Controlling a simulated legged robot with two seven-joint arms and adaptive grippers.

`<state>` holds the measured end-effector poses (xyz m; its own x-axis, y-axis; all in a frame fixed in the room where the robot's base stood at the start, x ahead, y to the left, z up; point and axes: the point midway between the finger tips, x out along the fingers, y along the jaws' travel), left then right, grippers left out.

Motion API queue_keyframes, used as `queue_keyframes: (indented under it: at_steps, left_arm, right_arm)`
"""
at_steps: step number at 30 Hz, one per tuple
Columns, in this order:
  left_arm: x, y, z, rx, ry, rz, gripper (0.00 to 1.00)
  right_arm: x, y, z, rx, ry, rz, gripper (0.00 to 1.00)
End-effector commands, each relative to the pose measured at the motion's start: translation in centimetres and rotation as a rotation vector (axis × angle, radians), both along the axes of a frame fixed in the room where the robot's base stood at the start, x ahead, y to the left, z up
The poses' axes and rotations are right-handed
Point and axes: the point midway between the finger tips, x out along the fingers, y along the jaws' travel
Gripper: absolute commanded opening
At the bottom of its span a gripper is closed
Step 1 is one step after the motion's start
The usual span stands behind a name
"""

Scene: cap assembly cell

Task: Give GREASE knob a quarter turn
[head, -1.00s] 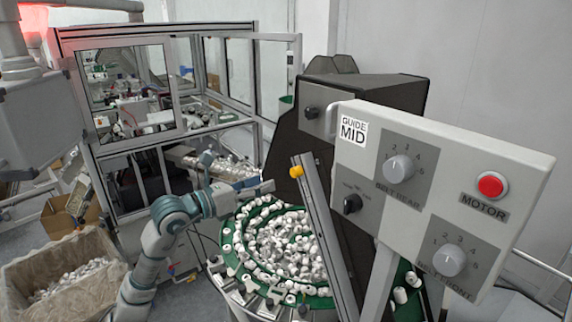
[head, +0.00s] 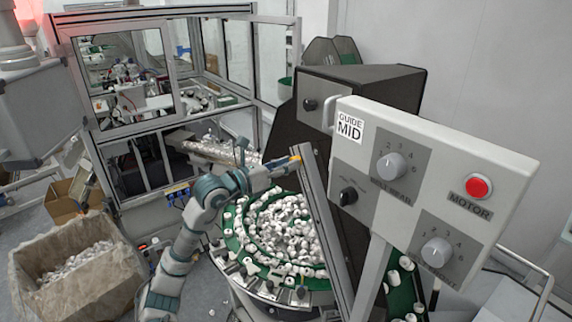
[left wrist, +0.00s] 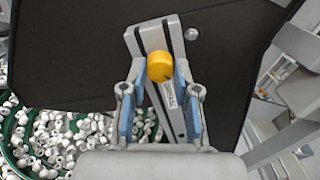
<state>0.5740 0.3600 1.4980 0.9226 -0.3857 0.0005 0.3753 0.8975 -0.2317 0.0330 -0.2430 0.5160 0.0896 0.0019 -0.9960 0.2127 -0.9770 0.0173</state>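The yellow knob (left wrist: 160,66) sits on a grey slotted rail (left wrist: 135,42) in the left wrist view. A small label with dark, unreadable lettering lies just below it on the rail. In the head view only a bit of the yellow knob (head: 295,158) shows near the top of the leaning rail (head: 322,215). My left gripper (left wrist: 160,70) is open, with blue-padded fingers on either side of the knob; a small gap seems to show at each side. In the head view my left gripper (head: 278,170) reaches the rail from the left. My right gripper is out of view.
A green rotary bowl (head: 240,245) full of white caps lies below the arm. A control panel (head: 440,165) with several grey knobs and a red button (head: 478,187) stands at the right. A dark housing (head: 385,85) is behind the rail. A carton (head: 75,290) stands at the lower left.

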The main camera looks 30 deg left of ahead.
Motion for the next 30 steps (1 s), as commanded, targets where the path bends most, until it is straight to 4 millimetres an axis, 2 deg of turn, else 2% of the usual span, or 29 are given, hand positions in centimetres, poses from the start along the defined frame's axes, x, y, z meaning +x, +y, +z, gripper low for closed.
queue_keyframes:
  at_steps: [7, 16, 26, 27, 29, 30]
  left_arm:
    - [0.11, 0.28, -0.06, -0.035, 0.015, 0.005, 0.00]
    - [0.16, 0.37, -0.11, -0.308, 0.128, 0.005, 0.00]
    - [0.18, 0.42, -0.06, -0.331, 0.138, 0.006, 0.00]
    - [0.18, 0.42, -0.06, -0.331, 0.138, 0.006, 0.40]
    - [0.17, 0.41, -0.06, -0.330, 0.137, 0.006, 0.55]
    - [0.16, 0.39, -0.06, -0.330, 0.137, 0.006, 0.56]
  right_arm:
    - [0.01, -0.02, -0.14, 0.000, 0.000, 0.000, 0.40]
    - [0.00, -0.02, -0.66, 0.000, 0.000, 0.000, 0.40]
    - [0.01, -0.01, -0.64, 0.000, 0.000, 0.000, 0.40]
    - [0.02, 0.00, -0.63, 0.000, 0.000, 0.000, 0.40]
    - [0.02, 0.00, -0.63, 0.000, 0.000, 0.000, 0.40]
    - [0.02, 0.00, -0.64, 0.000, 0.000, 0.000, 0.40]
